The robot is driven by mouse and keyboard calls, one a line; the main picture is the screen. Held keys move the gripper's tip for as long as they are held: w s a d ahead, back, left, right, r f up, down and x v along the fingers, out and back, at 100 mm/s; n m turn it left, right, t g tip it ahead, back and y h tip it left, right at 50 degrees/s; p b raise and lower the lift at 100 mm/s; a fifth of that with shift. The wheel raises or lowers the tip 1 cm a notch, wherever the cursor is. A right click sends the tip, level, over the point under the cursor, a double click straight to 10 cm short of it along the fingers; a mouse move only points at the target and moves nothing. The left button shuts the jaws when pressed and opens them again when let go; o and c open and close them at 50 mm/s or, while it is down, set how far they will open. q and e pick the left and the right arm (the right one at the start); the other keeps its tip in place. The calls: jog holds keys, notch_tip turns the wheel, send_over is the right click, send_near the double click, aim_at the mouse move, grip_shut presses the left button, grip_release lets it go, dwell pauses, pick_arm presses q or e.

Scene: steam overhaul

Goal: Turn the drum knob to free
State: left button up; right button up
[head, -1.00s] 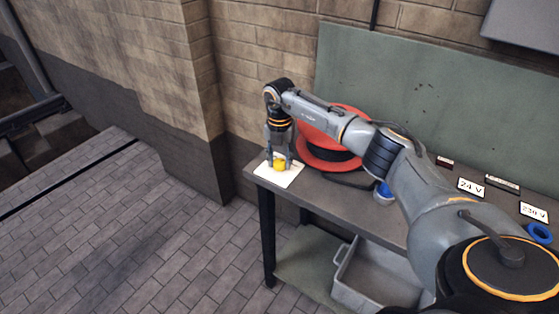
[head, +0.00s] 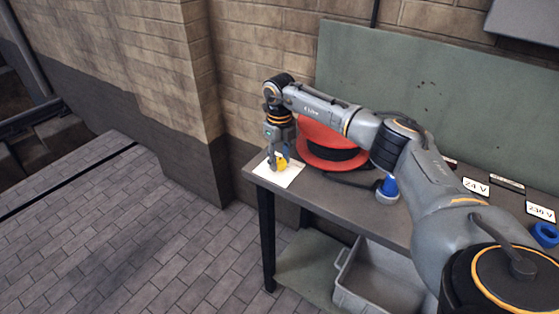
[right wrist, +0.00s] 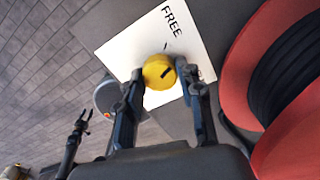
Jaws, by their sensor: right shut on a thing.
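The yellow drum knob (head: 282,163) sits on a white card (head: 291,176) at the left end of the bench. My right gripper (head: 278,162) points down and is shut on the knob. In the right wrist view the knob (right wrist: 158,73) is between the two fingertips, with a short dark mark on its top. The card (right wrist: 125,47) reads "FREE" beside a small tick; the dark mark is not in line with that tick.
A red drum (head: 322,134) with a black band stands on the bench right behind the knob. A blue and white item (head: 387,190), a "24 V" label (head: 475,187) and a blue ring (head: 544,234) lie farther right. A grey bin (head: 372,277) is below. Floor is clear at left.

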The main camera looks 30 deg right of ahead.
aim_at(280, 161)
jog(key=n+b, duration=0.1)
jog(key=n, duration=0.4)
dwell(0.6)
jog(key=o, duration=1.2)
jog(key=shift+r, duration=0.25)
notch_tip(280, 161, up, 12)
jog(key=shift+f, duration=0.2)
